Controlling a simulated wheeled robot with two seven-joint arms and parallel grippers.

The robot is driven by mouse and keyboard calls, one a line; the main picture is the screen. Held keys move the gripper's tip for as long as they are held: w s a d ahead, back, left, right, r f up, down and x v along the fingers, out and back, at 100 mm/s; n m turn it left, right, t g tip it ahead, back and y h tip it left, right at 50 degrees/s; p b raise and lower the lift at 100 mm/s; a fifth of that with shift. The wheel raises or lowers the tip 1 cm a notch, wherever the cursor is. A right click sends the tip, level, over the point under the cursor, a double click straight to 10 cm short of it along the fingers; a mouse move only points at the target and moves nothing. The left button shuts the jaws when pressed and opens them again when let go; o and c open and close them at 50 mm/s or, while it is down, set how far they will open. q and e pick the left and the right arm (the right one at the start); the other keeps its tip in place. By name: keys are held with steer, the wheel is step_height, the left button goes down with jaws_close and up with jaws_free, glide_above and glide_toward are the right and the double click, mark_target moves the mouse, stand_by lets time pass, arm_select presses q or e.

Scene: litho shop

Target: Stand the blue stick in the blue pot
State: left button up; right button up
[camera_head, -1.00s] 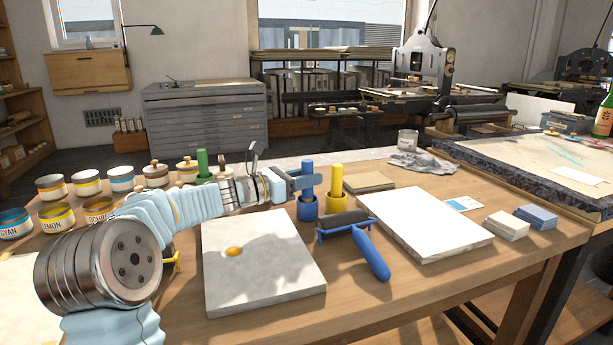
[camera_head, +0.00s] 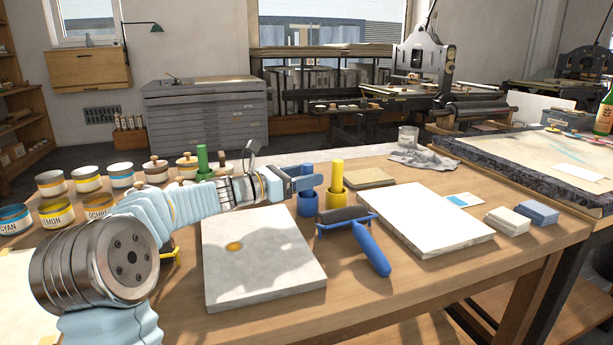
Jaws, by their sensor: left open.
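The blue stick (camera_head: 307,168) stands upright in the blue pot (camera_head: 308,206) on the wooden table, beyond the blue-handled roller. My left gripper (camera_head: 303,184) reaches in from the left at the stick, in front of its middle. The gripper is open; its fingers hide part of the stick, and I cannot tell whether they touch it. My right gripper is not in view.
A yellow stick (camera_head: 336,173) stands in a yellow pot (camera_head: 335,200) just right of the blue pot. A green stick (camera_head: 202,158) stands behind my left arm. A grey stone slab (camera_head: 265,275), a roller (camera_head: 370,250) and a white slab (camera_head: 425,222) lie in front.

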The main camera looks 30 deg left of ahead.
arm_select(q)
steer(key=b+v, duration=0.1)
steer(key=v, duration=1.2)
